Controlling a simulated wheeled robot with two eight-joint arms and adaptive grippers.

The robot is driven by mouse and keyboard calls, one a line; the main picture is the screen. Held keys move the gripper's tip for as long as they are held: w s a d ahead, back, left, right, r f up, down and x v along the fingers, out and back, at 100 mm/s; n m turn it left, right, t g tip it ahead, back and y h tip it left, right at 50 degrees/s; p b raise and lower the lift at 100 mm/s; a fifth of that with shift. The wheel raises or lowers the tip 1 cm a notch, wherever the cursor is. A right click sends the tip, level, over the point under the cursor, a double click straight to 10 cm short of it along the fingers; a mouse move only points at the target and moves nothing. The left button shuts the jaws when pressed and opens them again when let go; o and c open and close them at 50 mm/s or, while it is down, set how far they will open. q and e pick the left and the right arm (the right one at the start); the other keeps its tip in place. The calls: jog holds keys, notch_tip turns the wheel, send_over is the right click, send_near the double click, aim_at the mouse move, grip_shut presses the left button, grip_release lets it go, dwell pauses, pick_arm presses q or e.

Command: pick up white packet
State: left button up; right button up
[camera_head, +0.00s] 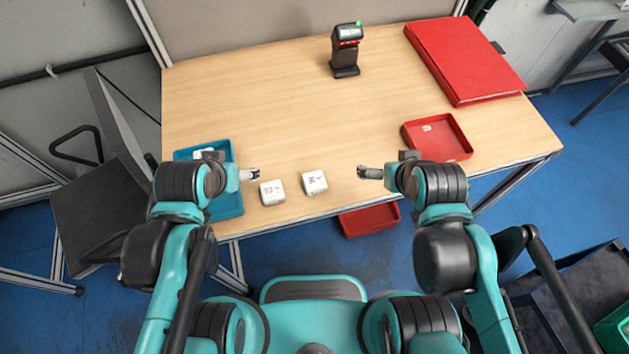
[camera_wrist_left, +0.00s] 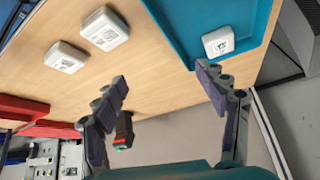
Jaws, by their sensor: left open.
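Two white packets with dark print lie side by side near the table's front edge, a left one (camera_head: 272,192) and a right one (camera_head: 315,182). In the left wrist view they are at upper left, one nearer (camera_wrist_left: 105,28) and one farther (camera_wrist_left: 66,57). A third white packet (camera_wrist_left: 218,41) lies in the teal tray (camera_wrist_left: 262,18), partly hidden by my arm in the head view. My left gripper (camera_head: 252,174) is open and empty above the front edge, between the tray and the left packet; its spread fingers (camera_wrist_left: 163,80) show. My right gripper (camera_head: 368,172) hovers right of the packets, its jaws too small to judge.
A black scanner (camera_head: 345,52) with a lit screen stands at the back. A red tray (camera_head: 462,152) with a small white mark or item inside and a large red box (camera_head: 465,60) are on the right. A red bin (camera_head: 368,219) is below the front edge. The table's middle is clear.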

pick_arm(q)
jog(key=w+d+r+m+g+p, duration=0.1)
jog(key=w+d+m+g+p, duration=0.3)
jog(key=d+m, duration=0.5)
jog(key=m+g+p, duration=0.2)
jog(key=m+g, duration=0.1)
jog(key=m, duration=0.2)
send_over(314, 180)
jog(key=f, duration=0.3)
jog(key=shift+w+d, duration=0.15)
jog(key=shift+w, duration=0.15)
jog(key=f+b, duration=0.1)
jog(key=f, duration=0.1)
jog(key=f+b, duration=0.1)
jog(key=f, duration=0.2)
jog(key=f+b, duration=0.1)
jog(key=f, duration=0.2)
jog(key=shift+s, duration=0.25)
jog(key=c, duration=1.4)
